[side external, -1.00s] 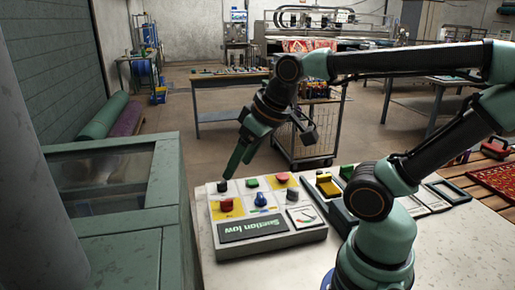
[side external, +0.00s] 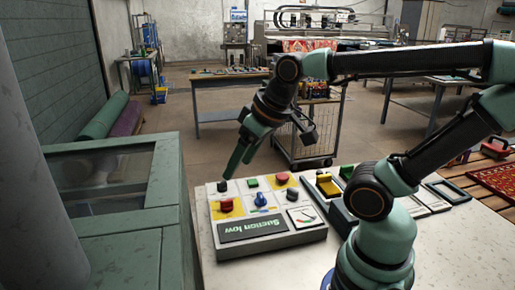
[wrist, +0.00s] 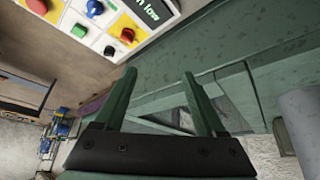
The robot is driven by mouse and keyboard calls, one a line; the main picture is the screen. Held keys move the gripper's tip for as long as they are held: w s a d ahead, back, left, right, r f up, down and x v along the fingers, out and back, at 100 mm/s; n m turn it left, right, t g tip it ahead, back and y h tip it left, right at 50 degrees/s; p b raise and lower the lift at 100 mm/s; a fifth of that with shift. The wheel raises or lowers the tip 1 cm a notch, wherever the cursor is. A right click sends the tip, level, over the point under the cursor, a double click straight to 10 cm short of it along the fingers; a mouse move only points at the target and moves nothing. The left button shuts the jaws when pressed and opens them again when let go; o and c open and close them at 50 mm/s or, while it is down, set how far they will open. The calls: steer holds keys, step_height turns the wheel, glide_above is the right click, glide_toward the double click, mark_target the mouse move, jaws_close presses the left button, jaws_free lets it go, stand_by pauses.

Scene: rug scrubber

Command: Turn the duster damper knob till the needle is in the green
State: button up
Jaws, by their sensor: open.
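The control panel (side external: 312,237) is a pale box on the bench, with a black display reading "Suction low". A blue knob (side external: 261,200) sits mid-panel; it also shows in the wrist view (wrist: 95,8). A dark knob (side external: 292,195) stands above the gauge, and another dark knob (side external: 222,186) is at the far left corner. No readable label shows which is the duster damper knob. The gauge (side external: 302,216) has a coloured arc; its needle is too small to read. My gripper (side external: 238,161) is open and empty above the panel's far left corner; its fingers show in the wrist view (wrist: 158,73).
A dark box with a yellow switch (side external: 327,186) stands right of the panel. A green cabinet (side external: 115,190) is at left.

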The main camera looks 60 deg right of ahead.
steer(key=shift+d, duration=0.1)
steer(key=c, duration=0.4)
steer(key=shift+o, duration=0.2)
steer(key=m+g, duration=0.2)
steer(key=g, duration=0.4)
glide_toward(293, 189)
steer(key=f, duration=0.8)
steer(key=shift+s+f, duration=0.2)
steer(key=shift+f, duration=0.05)
jaws_close()
